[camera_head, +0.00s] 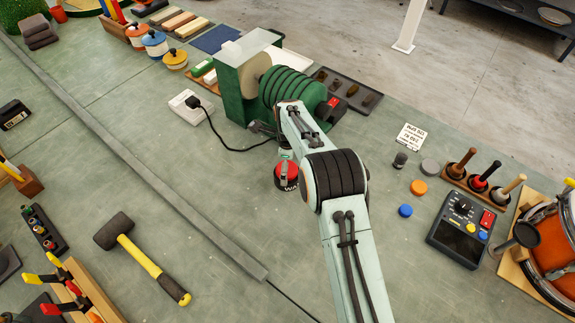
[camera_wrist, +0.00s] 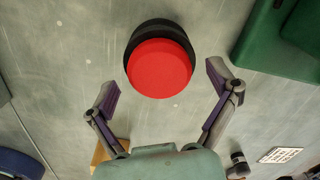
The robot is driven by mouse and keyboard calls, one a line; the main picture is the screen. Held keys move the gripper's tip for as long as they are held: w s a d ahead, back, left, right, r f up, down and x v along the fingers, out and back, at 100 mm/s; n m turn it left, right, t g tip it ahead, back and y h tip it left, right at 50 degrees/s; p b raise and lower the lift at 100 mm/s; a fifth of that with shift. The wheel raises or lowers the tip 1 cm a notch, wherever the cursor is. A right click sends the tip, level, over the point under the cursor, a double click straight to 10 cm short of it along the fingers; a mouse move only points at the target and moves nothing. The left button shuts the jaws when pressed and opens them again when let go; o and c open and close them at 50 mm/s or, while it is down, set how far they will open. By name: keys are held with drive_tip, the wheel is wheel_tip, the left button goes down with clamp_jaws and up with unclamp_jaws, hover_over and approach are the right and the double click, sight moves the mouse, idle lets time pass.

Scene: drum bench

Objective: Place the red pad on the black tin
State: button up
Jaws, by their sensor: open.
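The red pad (camera_wrist: 160,69) shows in the wrist view as a flat red disc on top of the round black tin (camera_wrist: 148,31). A dark crescent of the tin shows beyond the pad's far edge. In the head view the red pad (camera_head: 281,170) and the tin's dark side with white lettering (camera_head: 288,187) are partly hidden by my arm. My gripper (camera_wrist: 163,87) is open, its two fingers spread apart on either side of the pad's near part. A clear gap shows between each finger and the pad. I cannot tell its height above the pad.
A green machine (camera_head: 234,85) with a ribbed drum stands behind the tin. Grey, orange and blue discs (camera_head: 405,210) lie to the right, near a black control box (camera_head: 462,231). A long grey rail (camera_head: 150,160) and a mallet (camera_head: 140,257) lie left. Bench around the tin's left is clear.

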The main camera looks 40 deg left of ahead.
wheel_tip(320, 180, up, 12)
drive_tip(key=shift+r, duration=0.15)
idle(0.3)
drive_tip(key=s+d+r+n, duration=0.1)
drive_tip(key=d+r+n, duration=0.35)
drive_tip(key=d, duration=0.75)
drive_tip(key=s+d+r+n, duration=0.1)
drive_tip(key=d+r+n, duration=0.1)
drive_tip(key=d+r, duration=0.7)
drive_tip(key=s+d+f+n, duration=0.2)
drive_tip(key=s+d+n, duration=0.1)
drive_tip(key=s+d, duration=0.5)
drive_tip(key=s+d+f+n, duration=0.3)
drive_tip(key=s+d, duration=0.5)
drive_tip(key=s, duration=0.3)
drive_tip(key=shift+d+f+n+y, duration=0.15)
drive_tip(key=shift+d+n+y, duration=0.2)
drive_tip(key=shift+n, duration=0.3)
